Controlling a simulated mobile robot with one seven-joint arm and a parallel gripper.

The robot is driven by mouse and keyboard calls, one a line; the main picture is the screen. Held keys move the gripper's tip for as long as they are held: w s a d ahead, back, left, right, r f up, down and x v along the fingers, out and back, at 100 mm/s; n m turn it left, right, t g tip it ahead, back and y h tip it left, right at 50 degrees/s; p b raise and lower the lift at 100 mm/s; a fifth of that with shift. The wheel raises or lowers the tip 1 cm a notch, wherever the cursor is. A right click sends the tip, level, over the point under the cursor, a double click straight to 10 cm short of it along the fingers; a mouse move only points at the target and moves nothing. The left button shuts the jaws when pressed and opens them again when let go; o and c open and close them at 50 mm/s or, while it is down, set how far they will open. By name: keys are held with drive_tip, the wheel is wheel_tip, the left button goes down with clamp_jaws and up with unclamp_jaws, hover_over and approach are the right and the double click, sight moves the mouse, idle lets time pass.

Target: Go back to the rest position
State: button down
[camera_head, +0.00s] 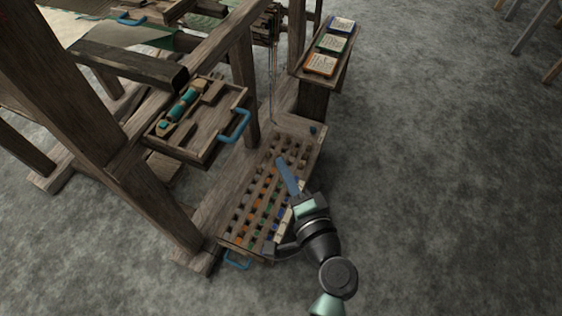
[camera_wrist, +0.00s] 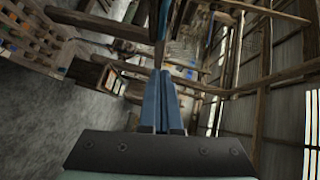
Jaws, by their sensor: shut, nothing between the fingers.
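My gripper (camera_head: 287,176) shows in the head view above the slotted wooden board, its blue fingers pointing up and left. In the wrist view my gripper (camera_wrist: 161,78) has its two blue fingers together, with nothing seen between them. The slotted board (camera_head: 232,219) carries rows of small coloured pieces, and my wrist hides part of its right side. The board also shows at the upper left of the wrist view (camera_wrist: 44,38).
A wooden tray (camera_head: 207,150) with a blue handle (camera_head: 236,126) holds teal pieces left of my gripper. Thick loom posts (camera_head: 84,110) stand further left. A shelf with several coloured cards (camera_head: 321,64) is at the back. The grey floor at right (camera_head: 450,170) is clear.

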idle(0.4)
drive_tip(key=w+d+r+n+t+h+p, duration=0.1)
drive_tip(key=w+r+n+t, duration=0.3)
drive_tip(key=r, duration=1.2)
drive_tip(key=w+r+n+h+p, duration=0.15)
drive_tip(key=r+n, duration=0.35)
drive_tip(key=r, duration=1)
drive_tip(key=s+r+n+t+h+p, duration=0.1)
drive_tip(key=s+r+t, duration=0.3)
drive_tip(key=r, duration=1)
drive_tip(key=s+d+r+n+t+h+p, duration=0.1)
drive_tip(key=s+r+t+h, duration=0.2)
drive_tip(key=s+r, duration=0.4)
wheel_tip(320, 180, up, 7)
drive_tip(key=shift+s+r+t, duration=0.1)
drive_tip(key=shift+s+t, duration=0.3)
drive_tip(key=shift+t, duration=0.2)
